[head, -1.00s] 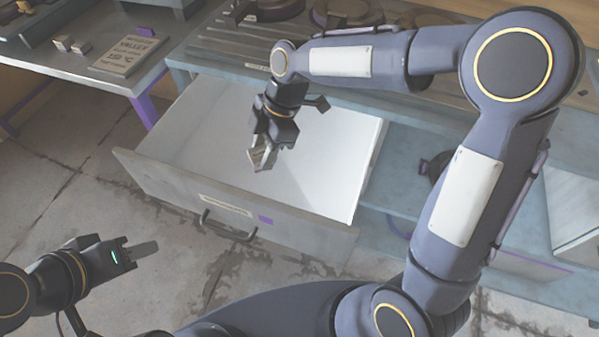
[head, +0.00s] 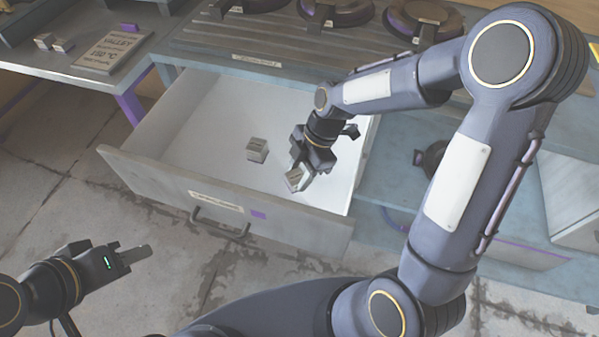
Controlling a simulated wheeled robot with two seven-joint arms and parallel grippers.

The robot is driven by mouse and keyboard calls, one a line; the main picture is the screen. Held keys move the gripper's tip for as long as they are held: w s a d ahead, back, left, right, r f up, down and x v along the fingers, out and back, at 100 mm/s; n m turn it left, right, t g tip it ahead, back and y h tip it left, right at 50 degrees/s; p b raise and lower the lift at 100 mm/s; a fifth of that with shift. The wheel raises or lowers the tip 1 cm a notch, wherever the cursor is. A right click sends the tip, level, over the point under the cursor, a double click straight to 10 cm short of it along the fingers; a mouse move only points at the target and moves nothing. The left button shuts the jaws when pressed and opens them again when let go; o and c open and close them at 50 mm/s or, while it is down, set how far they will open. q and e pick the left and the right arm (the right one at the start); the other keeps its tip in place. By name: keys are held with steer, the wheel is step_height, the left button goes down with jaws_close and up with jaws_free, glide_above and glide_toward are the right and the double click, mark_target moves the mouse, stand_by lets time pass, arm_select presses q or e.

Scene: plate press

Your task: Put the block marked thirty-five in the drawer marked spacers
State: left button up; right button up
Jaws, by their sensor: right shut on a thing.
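My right gripper (head: 298,172) is inside the open drawer (head: 185,190), shut on a small grey-white block (head: 297,180). The held block is tilted and low in the drawer, toward its front right; I cannot tell if it touches the floor. A second small block (head: 257,149) with a dark-marked face sits on the drawer's white floor, left of the gripper and apart from it. The markings on both blocks are too small to read. The drawer front has a label (head: 216,202), not legible here, and a purple square. My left gripper (head: 145,254) is low at the left, apart from the drawer; its opening is unclear.
Two small blocks (head: 45,41) (head: 62,45) and a sign plate (head: 112,50) reading 150 °C stand on the left table. Several round dark pieces (head: 335,12) lie on the bench behind the drawer. The drawer's left part is clear.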

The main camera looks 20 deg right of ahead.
steer(key=shift+f, duration=0.1)
steer(key=o, duration=1.1)
steer(key=shift+r, duration=0.35)
steer(key=s+p+v, duration=0.1)
steer(key=p+v, duration=0.1)
steer(key=v, duration=1)
steer(key=s+d+r+m+t, duration=0.1)
steer(key=s+m+t, duration=0.1)
steer(key=s+m, duration=0.3)
steer(key=s+d+r+m+t, duration=0.1)
steer(key=s+m+t, duration=0.1)
steer(key=s+m, duration=0.3)
steer(key=s+d+r+m+t, duration=0.1)
steer(key=s+m, duration=0.4)
steer(key=m, duration=0.7)
steer(key=shift+s+d+t+h, duration=0.3)
steer(key=shift+s+d+t, duration=0.15)
steer(key=shift+t, duration=0.25)
